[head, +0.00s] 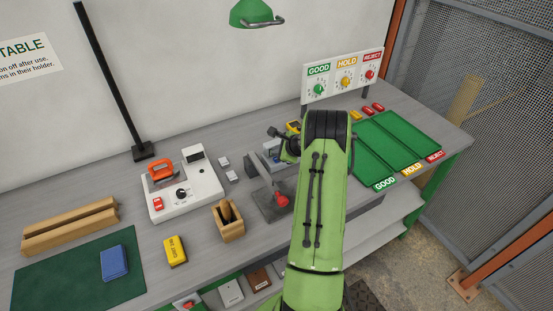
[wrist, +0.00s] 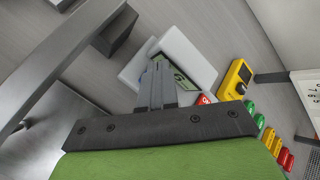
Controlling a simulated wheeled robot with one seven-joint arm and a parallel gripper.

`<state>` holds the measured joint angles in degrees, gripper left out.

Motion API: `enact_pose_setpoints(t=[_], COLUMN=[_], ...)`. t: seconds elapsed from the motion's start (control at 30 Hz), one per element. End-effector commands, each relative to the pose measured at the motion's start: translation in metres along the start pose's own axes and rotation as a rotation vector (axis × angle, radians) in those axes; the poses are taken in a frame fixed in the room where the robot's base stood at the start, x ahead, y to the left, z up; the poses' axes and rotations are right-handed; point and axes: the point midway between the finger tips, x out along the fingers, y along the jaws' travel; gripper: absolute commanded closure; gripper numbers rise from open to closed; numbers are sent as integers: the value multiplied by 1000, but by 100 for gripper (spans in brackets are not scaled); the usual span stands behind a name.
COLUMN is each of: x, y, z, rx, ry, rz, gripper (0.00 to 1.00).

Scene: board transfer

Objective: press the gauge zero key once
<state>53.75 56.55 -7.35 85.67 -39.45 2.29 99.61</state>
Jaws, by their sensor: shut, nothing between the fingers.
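A white box-shaped device with a dark green display, which looks like the gauge (wrist: 185,50), lies under my fingers in the wrist view. It shows only partly in the head view (head: 273,155), beside my arm. My gripper (wrist: 154,66) is shut and empty, its fingertips over the display side of the device. I cannot tell whether they touch it. A small red piece with white lettering (wrist: 204,99) shows at the device's lower right corner, partly hidden by my gripper; it may be the zero key.
A yellow device with a black knob (wrist: 237,78) stands right of the gauge. A grey stand with a red handle (head: 281,201) is on the near left side. Green trays (head: 405,145) lie to the right. A wooden holder (head: 230,231) and white-and-orange machine (head: 185,190) stand left.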

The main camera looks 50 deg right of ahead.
Motion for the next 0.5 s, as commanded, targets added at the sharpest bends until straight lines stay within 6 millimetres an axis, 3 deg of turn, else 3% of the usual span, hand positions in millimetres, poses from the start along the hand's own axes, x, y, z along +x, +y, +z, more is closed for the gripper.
enact_pose_setpoints(t=[0.5], x=[6], y=[4], z=[-5], rx=[0], ry=[0], rz=[0], gripper=[100])
